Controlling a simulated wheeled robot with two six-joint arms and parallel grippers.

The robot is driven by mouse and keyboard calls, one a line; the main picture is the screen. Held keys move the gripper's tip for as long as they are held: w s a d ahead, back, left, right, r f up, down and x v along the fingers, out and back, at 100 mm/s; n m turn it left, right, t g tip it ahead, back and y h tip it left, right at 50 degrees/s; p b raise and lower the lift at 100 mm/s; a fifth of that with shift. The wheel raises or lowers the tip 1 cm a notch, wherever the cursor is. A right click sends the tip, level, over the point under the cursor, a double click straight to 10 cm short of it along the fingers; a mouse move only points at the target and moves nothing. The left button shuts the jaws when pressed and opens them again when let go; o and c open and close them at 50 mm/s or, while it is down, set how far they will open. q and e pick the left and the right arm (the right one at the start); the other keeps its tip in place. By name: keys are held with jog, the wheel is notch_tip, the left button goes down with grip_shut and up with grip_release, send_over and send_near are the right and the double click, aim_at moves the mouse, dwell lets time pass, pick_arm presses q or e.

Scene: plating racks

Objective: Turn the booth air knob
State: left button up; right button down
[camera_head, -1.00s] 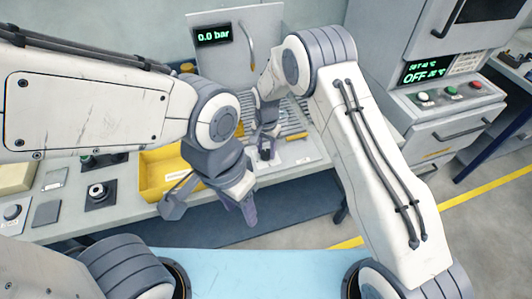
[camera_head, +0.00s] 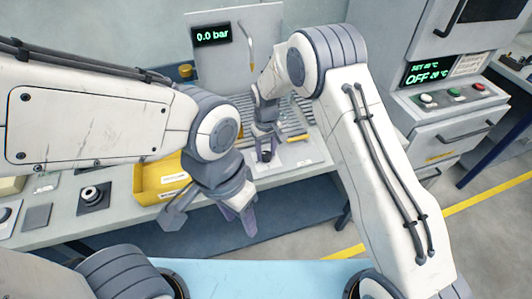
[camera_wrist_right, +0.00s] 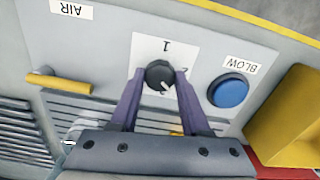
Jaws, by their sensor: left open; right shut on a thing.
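The black round knob (camera_wrist_right: 159,75) sits on a white plate marked with numbers, upside down in the right wrist view. My right gripper (camera_wrist_right: 157,82) is shut on it, with a purple finger on each side. A small white mark shows on the knob's lower face; I cannot tell which number it points to. In the head view my right gripper (camera_head: 265,146) is at the knob (camera_head: 267,156) on the front of the bench panel. A display (camera_head: 212,35) behind reads 0.0 bar. My left gripper (camera_head: 244,220) is open and empty, in front of the bench edge.
In the right wrist view, a blue button (camera_wrist_right: 229,90) labelled BLOW is beside the knob, and a yellow handle (camera_wrist_right: 60,81) is near the AIR label (camera_wrist_right: 71,9). A yellow bin (camera_head: 147,182) stands left of the knob. An oven-like cabinet (camera_head: 440,115) stands at right.

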jog(key=n, duration=0.2)
jog(key=n+b, duration=0.1)
jog(key=n, duration=0.2)
jog(key=shift+w+a+r+n, duration=0.1)
jog(key=shift+w+n, duration=0.05)
jog(key=shift+n, duration=0.15)
jog(key=n, duration=0.5)
jog(key=shift+n, duration=0.3)
jog(key=shift+c, duration=1.9)
grip_release()
jog(key=shift+b, duration=0.3)
